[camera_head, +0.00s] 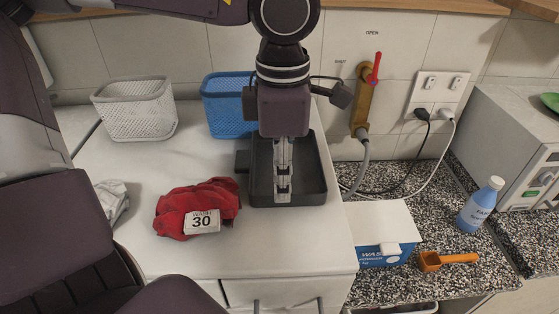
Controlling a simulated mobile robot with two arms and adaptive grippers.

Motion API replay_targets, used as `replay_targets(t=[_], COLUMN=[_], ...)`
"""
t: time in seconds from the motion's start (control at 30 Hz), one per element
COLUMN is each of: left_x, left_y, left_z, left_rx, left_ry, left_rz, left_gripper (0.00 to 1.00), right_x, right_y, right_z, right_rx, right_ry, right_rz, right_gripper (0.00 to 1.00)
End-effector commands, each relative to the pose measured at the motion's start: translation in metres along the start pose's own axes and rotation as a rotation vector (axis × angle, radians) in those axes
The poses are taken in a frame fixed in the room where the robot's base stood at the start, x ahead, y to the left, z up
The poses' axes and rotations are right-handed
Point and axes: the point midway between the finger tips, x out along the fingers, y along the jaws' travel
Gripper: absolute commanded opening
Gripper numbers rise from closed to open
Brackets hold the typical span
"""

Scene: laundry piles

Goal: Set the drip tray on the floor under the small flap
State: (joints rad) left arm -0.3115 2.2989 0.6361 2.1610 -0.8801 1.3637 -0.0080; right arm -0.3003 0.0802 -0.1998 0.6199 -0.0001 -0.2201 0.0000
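The drip tray is probably the dark grey, shallow rectangular tray (317,190) at the right of the white top, with a short tab on its left side. My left gripper (283,196) points down over the tray, its fingers in front of the tray's middle. The fingers show edge-on, so their opening and any contact with the tray cannot be told. I cannot make out the small flap or the floor under it. My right gripper is not in view.
The white top (130,195) bears a red cloth (172,212) tagged 30, a white cloth (111,202), a grey basket (136,108) and a blue basket (224,105). At right are a detergent box (380,222), a blue bottle (479,208), an orange scoop (450,259) and cables.

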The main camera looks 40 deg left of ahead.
Motion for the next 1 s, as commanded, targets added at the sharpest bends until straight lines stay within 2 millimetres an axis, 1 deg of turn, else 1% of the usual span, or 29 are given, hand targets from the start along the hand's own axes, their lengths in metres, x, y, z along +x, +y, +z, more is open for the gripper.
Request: replay_targets(t=[0.03, 0.1, 0.2, 0.27, 0.47, 0.67, 0.7, 1.0], left_x=[0.005, 0.016, 0.026, 0.029, 0.03, 0.03, 0.03, 0.03], left_y=[-0.002, -0.002, -0.001, -0.001, -0.001, -0.001, -0.001, -0.001], left_z=[0.0, 0.001, 0.001, 0.001, 0.001, 0.002, 0.002, 0.002], left_rx=[0.002, 0.001, -0.001, -0.001, -0.001, -0.001, -0.001, -0.001], left_ry=[0.004, 0.003, 0.001, 0.0, -0.001, -0.001, -0.001, -0.001], left_rz=[-0.006, -0.005, -0.003, -0.002, -0.001, -0.001, -0.001, 0.0], left_gripper=[0.22, 0.22, 0.22, 0.22, 0.22, 0.02, 0.0, 0.0], right_x=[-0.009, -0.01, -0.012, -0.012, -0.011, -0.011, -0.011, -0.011], right_y=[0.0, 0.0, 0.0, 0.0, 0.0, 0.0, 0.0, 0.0], right_z=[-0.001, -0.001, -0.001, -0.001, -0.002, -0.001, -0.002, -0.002], right_rx=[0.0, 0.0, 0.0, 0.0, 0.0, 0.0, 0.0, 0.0], right_ry=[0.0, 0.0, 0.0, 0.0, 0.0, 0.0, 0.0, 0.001], right_rz=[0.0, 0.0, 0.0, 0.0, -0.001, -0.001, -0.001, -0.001], right_gripper=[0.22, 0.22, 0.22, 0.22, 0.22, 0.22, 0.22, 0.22])
